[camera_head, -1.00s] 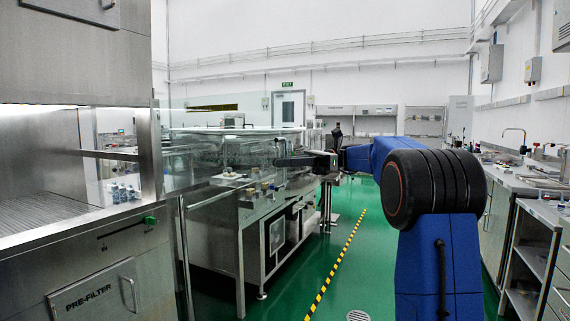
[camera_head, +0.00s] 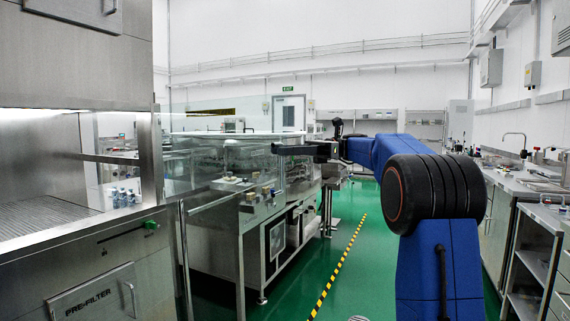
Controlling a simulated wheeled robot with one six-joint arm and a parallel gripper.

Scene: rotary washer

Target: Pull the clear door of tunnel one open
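A clear door panel (camera_head: 205,125) stands in front of the steel washer machine (camera_head: 215,235), left of the picture's middle. Its outline is faint, and I cannot tell whether it stands ajar. My gripper (camera_head: 276,149) is at the end of my blue arm, pointing left, at the panel's right side. The gripper's tip covers the spot where a small dark handle-like part showed before. The fingers are small and seen side-on, so their gap and any contact with the door are hidden.
Steel benches (camera_head: 505,190) line the right. The green floor beside the yellow-black strip (camera_head: 338,268) is clear.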

